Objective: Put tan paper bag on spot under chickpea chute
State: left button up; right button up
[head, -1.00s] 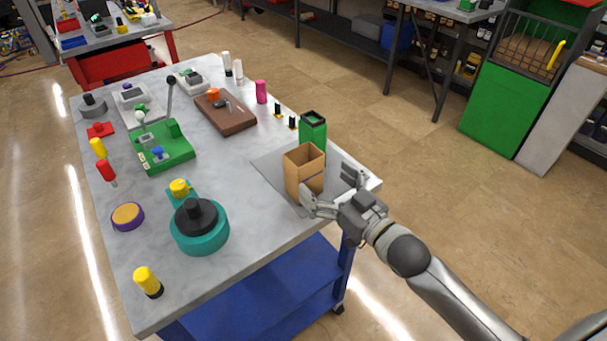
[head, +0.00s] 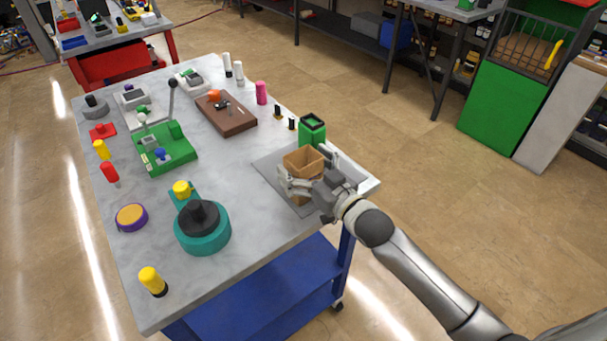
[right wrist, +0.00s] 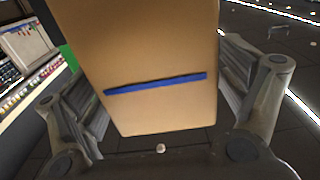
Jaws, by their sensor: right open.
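The tan paper bag (head: 303,159) stands upright and open-topped on a grey mat (head: 272,172) at the table's right corner. My right gripper (head: 308,184) is at the bag's near side, with its fingers spread around it. In the right wrist view, the bag (right wrist: 150,55) with a blue stripe fills the middle between the two open fingers of my right gripper (right wrist: 165,95). A gap shows at the left finger; contact at the right one I cannot tell. My left gripper is not in view. I cannot make out a chickpea chute for certain.
A green open-topped container (head: 312,129) stands right behind the bag. The grey table (head: 245,190) also bears a green device (head: 165,150), a brown board (head: 226,113), a teal round device (head: 202,232) and small bottles. The table middle is mostly clear.

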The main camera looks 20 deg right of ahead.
jog(key=shift+c, duration=0.4)
jog(key=c, duration=0.9)
jog(key=shift+c, duration=0.6)
jog(key=shift+r, duration=0.1)
